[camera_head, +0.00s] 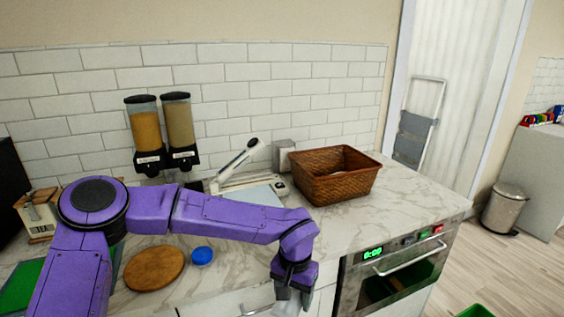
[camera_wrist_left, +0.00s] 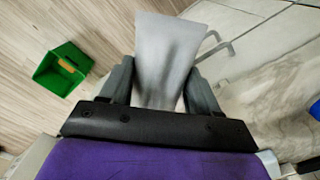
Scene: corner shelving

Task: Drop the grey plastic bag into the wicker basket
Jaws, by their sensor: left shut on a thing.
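The brown wicker basket (camera_head: 335,181) stands on the marble counter near its right end, against the tiled wall side. My left gripper (camera_head: 292,292) is low at the front edge of the counter, below and to the left of the basket. In the left wrist view my left gripper (camera_wrist_left: 160,92) is shut on the grey plastic bag (camera_wrist_left: 168,50), a pale translucent sheet between the two fingers. In the head view the bag is mostly hidden or cut off at the bottom edge. My right gripper is not in view.
A scale-like white appliance (camera_head: 248,180) stands left of the basket. Two dispensers (camera_head: 162,135) are further left. A round wooden board (camera_head: 154,267) and a blue lid (camera_head: 202,256) lie on the counter. An oven (camera_head: 395,267) is below the basket. A green bin (camera_wrist_left: 63,69) is on the floor.

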